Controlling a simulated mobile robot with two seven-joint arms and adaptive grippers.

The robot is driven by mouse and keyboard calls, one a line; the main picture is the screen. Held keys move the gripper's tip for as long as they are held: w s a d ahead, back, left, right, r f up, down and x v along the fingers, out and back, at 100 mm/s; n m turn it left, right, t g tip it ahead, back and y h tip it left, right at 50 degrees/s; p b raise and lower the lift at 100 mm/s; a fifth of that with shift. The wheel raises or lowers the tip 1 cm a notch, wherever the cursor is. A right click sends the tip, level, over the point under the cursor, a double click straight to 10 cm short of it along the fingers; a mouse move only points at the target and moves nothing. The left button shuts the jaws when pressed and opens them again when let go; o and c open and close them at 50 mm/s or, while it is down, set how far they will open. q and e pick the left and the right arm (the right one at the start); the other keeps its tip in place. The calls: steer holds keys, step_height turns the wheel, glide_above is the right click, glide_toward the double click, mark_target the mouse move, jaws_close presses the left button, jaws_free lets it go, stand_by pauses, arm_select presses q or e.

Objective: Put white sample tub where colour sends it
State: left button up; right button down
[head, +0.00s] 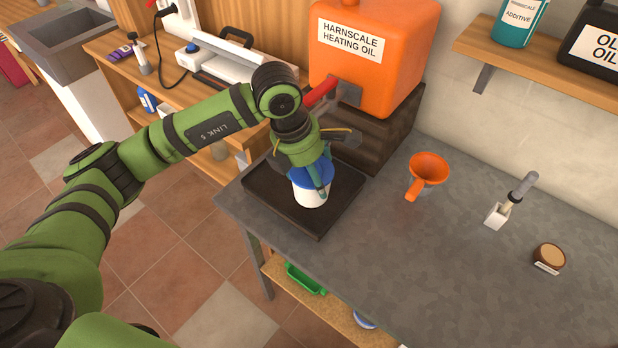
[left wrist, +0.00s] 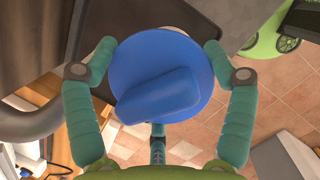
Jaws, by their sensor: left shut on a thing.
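The white sample tub (head: 308,198) has a blue lid, and the head view shows it upright over the dark tray (head: 262,197). I cannot tell whether its base touches the tray. My left gripper (head: 311,178) comes down from above and is shut on the tub near its lid. My right gripper is in neither view.
An orange heating oil tank (head: 376,50) with a red-handled tap stands on a dark block behind the tray. A green bin (head: 305,279) sits below.

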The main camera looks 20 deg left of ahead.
mark_target(309, 184)
arm_select(q)
steer(key=shift+a+f, duration=0.15)
steer(key=shift+a, duration=0.1)
step_height(309, 184, down, 3)
steer(key=shift+f+p, duration=0.1)
steer(key=shift+p, duration=0.6)
steer(key=shift+w+f, duration=0.1)
steer(key=shift+f, duration=0.5)
steer(key=o, duration=1.5)
